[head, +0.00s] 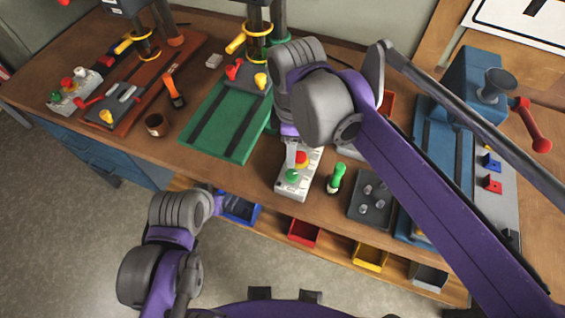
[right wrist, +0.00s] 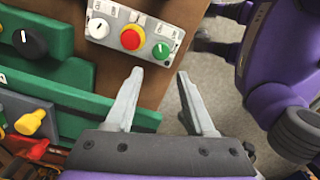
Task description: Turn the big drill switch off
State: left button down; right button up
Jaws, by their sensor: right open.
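The big green drill (head: 224,122) stands at the back middle of the workbench. A light grey switch box (head: 306,182) lies in front of it, with a red button on a yellow collar and a green knob.
A smaller drill on a red-brown base (head: 185,50) with its own button box (head: 73,88) stands left. A green-capped bottle (head: 336,178), a dark tray (head: 371,199) and a blue vise (head: 470,80) are right. Coloured bins, including a red one (head: 304,232), sit under the bench edge.

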aim_at(292, 174)
notch_tip(292, 174, down, 10)
jog(key=shift+s+d, duration=0.1)
jog(key=shift+d, duration=0.05)
dwell(0.3)
grip_shut()
